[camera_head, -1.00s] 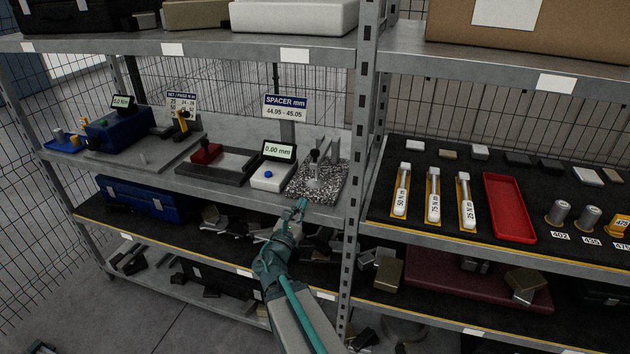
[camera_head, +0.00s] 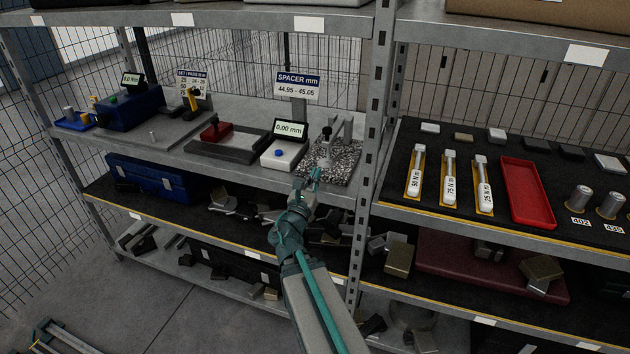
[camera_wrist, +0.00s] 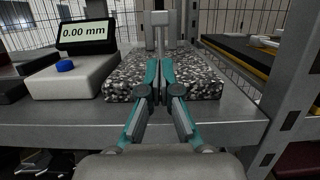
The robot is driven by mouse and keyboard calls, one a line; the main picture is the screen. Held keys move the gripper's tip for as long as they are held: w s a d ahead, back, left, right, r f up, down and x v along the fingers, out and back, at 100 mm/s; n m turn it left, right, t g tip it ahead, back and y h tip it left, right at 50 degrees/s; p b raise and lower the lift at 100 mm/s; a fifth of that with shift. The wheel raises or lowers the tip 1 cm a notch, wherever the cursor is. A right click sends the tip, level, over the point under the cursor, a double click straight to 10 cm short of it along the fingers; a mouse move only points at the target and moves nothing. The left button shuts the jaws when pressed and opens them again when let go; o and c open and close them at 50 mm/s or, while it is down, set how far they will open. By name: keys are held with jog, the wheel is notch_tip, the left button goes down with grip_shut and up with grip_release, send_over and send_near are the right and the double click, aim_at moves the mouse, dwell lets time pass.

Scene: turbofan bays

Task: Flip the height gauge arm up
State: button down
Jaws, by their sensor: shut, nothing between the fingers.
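The height gauge stands on a speckled granite block (camera_head: 330,163) at the right end of the left bay's middle shelf. Its grey post and arm (camera_head: 340,132) rise at the back of the block; the post also shows in the wrist view (camera_wrist: 160,38), partly hidden by my fingers. A display box (camera_head: 289,130) reading 0.00 mm and a white base with a blue button (camera_head: 279,154) stand just left of the block. My gripper (camera_head: 308,174) is shut and empty at the block's front edge. In the wrist view its teal fingers (camera_wrist: 160,72) point at the gauge; contact cannot be told.
A metal upright (camera_head: 377,110) stands close right of the block. A spacer sign (camera_head: 298,86) is behind. A dark tray with a red block (camera_head: 216,130) lies further left. A lower shelf with loose parts (camera_head: 235,205) is below my arm.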

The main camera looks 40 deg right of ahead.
jog(key=shift+w+d+b, duration=0.4)
jog(key=shift+d+b, duration=0.25)
jog(key=shift+b, duration=1.45)
jog(key=p, duration=0.2)
send_near(334, 135)
jog(key=w+d, duration=0.1)
jog(key=w+f, duration=0.1)
jog(key=w+d, duration=0.1)
jog(key=shift+w+d+f, duration=0.15)
jog(key=shift+d+f, duration=0.15)
jog(key=shift+f, duration=0.1)
jog(key=shift+r+p, duration=0.15)
jog(key=shift+p, duration=0.25)
